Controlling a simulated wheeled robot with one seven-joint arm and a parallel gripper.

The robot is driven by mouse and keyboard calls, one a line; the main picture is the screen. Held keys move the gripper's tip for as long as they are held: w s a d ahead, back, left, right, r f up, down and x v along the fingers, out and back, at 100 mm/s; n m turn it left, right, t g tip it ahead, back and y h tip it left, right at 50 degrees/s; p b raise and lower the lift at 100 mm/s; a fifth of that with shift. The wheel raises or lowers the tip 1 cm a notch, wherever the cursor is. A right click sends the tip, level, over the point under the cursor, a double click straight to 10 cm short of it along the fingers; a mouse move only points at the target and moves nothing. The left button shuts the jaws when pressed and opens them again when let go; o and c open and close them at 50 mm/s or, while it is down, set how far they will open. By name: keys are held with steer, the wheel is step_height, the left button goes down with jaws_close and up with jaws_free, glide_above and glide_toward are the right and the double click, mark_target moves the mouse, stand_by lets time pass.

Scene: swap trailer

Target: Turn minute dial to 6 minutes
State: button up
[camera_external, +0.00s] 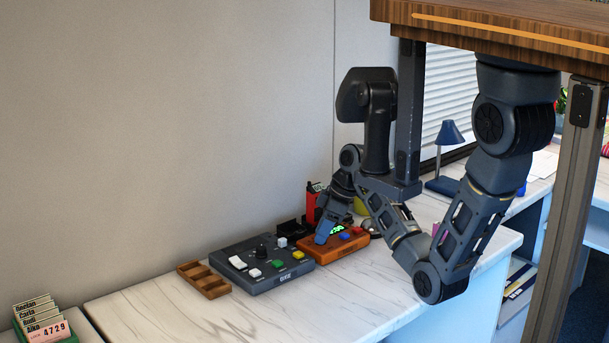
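A dark grey control box (283,285) sits on the white marble-look desk and carries a black round knob (262,251). To its right is an orange-brown box (345,250) with a lit green display (337,229), a blue button (344,237) and a red button (357,230). I cannot tell which part is the minute dial, and no dial reading is legible. My gripper (323,234) points down at the left end of the orange box, partly covering it. Whether it touches the box, and whether its fingers are open or shut, is too small to tell.
A wooden tray (204,279) lies left of the grey box. A red device (313,203) and a black holder (291,231) stand behind. A card holder (43,318) is at bottom left, a blue lamp (449,135) at right. The desk front is clear.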

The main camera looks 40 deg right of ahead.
jaws_close()
steer(key=shift+r+m+p, duration=0.15)
steer(key=shift+m+p, duration=0.15)
steer(key=shift+p, duration=0.3)
steer(key=m+p, duration=0.1)
steer(key=p, duration=0.1)
steer(key=m+h+p, duration=0.1)
steer(key=p, duration=0.1)
steer(key=shift+s+a+r+m+t, duration=0.1)
steer(key=shift+a+r+m+t, duration=0.1)
steer(key=shift+m+t, duration=0.15)
steer(key=m+h+p, duration=0.1)
steer(key=m+p, duration=0.1)
steer(key=m+h+p, duration=0.1)
steer(key=m+p, duration=0.2)
steer(key=shift+a+m+t, duration=0.1)
steer(key=shift+m+t, duration=0.25)
steer(key=m, duration=0.1)
steer(key=m+h+p, duration=0.1)
steer(key=m, duration=0.1)
steer(key=m+h+p, duration=0.1)
steer(key=shift+f+m, duration=0.25)
steer(key=shift+m, duration=0.05)
steer(key=shift+o, duration=2.3)
jaws_free()
